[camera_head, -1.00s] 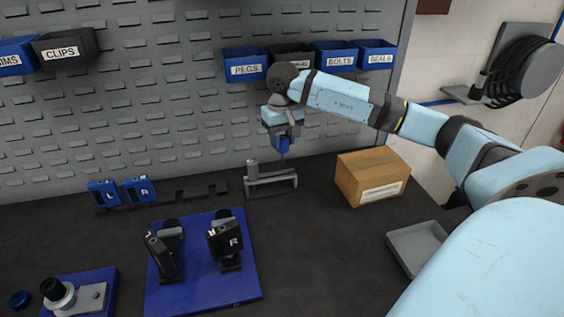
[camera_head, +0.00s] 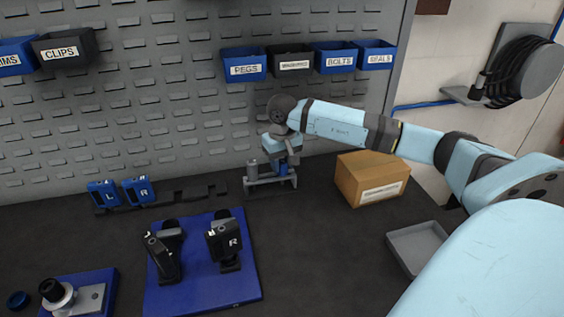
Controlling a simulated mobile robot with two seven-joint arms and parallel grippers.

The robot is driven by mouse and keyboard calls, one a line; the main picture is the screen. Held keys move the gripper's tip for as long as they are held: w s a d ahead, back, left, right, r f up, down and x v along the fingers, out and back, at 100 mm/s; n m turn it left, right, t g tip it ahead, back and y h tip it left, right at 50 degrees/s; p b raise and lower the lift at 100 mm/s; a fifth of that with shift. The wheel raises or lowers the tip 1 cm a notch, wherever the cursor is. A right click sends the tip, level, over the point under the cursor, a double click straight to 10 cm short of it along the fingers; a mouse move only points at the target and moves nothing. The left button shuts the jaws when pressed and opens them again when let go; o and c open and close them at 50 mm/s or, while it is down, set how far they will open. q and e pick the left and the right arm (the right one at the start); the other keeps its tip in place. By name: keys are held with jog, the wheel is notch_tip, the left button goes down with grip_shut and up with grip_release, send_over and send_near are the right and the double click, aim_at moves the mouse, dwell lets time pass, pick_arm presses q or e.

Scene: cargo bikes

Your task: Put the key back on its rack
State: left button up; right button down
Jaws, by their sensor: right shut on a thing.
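The rack (camera_head: 258,182) is a small grey stand with an upright cylinder at its left end, on the bench near the pegboard. My right gripper (camera_head: 284,165) points down at the right part of the rack, its tips at about the height of the rack's top. It is shut on the key, which is mostly hidden by the fingers and the rack; a small blue part shows at the tips. I cannot tell whether the key touches the rack. My left gripper is not in view.
A cardboard box (camera_head: 372,182) stands right of the rack, with a grey tray (camera_head: 418,246) in front of it. Blue L and R blocks (camera_head: 120,193) sit on a dark rail to the left. A blue mat (camera_head: 200,288) holds two black devices. Labelled bins hang above.

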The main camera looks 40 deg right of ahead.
jog(key=shift+f, duration=0.25)
jog(key=c, duration=0.8)
grip_release()
jog(key=shift+o, duration=0.2)
jog(key=shift+r+p, duration=0.35)
jog(key=shift+r, duration=0.15)
notch_tip(320, 180, up, 12)
jog(key=shift+s+f, duration=0.1)
jog(key=shift+f, duration=0.05)
